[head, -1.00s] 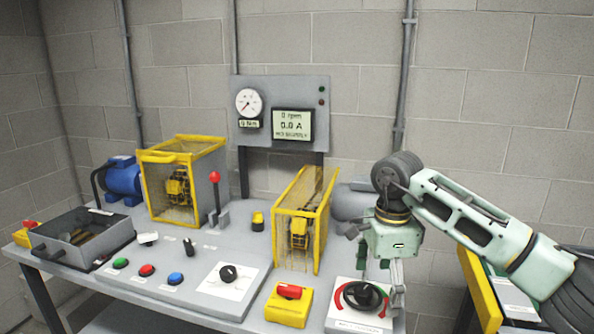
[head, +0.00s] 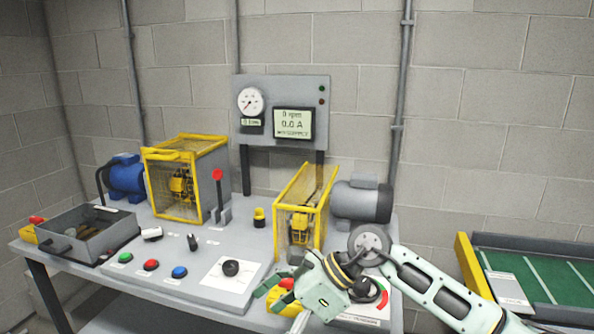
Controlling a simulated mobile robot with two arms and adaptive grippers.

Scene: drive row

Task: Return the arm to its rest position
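My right arm (head: 440,285) comes in from the lower right, low over the front right of the bench. Its pale green gripper (head: 279,306) points down and to the left, with its two fingers spread apart. No object shows held between them. The gripper is in front of the yellow box with the red emergency button (head: 287,284) and partly hides it. I cannot tell whether the fingers touch anything. My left gripper is not in view.
The bench (head: 150,305) carries a grey bin (head: 100,245), push buttons, a knob plate (head: 228,288), a red-knobbed lever (head: 217,190), two yellow guards (head: 185,180) and a grey motor (head: 362,202). A gauge panel (head: 282,110) stands behind. A green-topped table (head: 540,275) is at the right.

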